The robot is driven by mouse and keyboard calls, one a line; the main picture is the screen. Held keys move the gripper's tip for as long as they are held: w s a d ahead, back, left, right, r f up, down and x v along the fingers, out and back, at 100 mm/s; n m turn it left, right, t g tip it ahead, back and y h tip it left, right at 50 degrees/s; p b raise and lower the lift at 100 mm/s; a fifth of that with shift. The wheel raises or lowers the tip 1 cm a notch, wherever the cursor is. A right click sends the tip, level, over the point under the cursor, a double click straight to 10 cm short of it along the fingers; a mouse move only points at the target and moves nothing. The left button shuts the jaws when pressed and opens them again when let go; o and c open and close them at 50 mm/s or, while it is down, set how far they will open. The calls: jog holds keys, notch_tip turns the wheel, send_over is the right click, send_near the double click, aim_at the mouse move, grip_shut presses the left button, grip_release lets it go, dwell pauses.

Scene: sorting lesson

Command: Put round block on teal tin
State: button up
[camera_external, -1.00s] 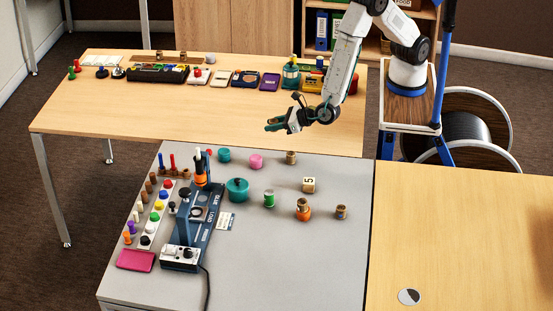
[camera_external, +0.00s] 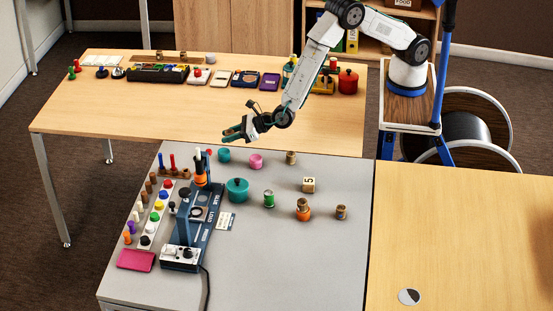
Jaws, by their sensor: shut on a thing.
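My gripper (camera_external: 232,133) is above the back edge of the grey table, at the upper left of its top. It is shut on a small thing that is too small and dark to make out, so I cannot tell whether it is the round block. A small teal tin (camera_external: 223,156) stands on the grey table, a little below my gripper in the picture and apart from it. A larger teal pot with a lid (camera_external: 237,191) stands nearer the front.
A pink tin (camera_external: 256,161) stands right of the teal tin. A blue machine (camera_external: 192,222) with a post is to the left. A number cube (camera_external: 309,184), a green can (camera_external: 269,199) and brown cylinders stand right. The table's front right is clear.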

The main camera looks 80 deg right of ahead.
aim_at(224, 151)
jog(key=shift+w+a+f, duration=0.1)
jog(key=shift+w+a, duration=0.2)
jog(key=shift+w, duration=0.3)
jog(key=shift+w+a+f, duration=0.1)
jog(key=shift+w+a, duration=0.2)
jog(key=shift+w, duration=0.25)
jog(key=shift+f, duration=1.7)
jog(key=shift+f, duration=0.2)
jog(key=o, duration=0.9)
jog(key=shift+o, duration=0.2)
jog(key=shift+r, duration=0.2)
jog(key=v, duration=1.2)
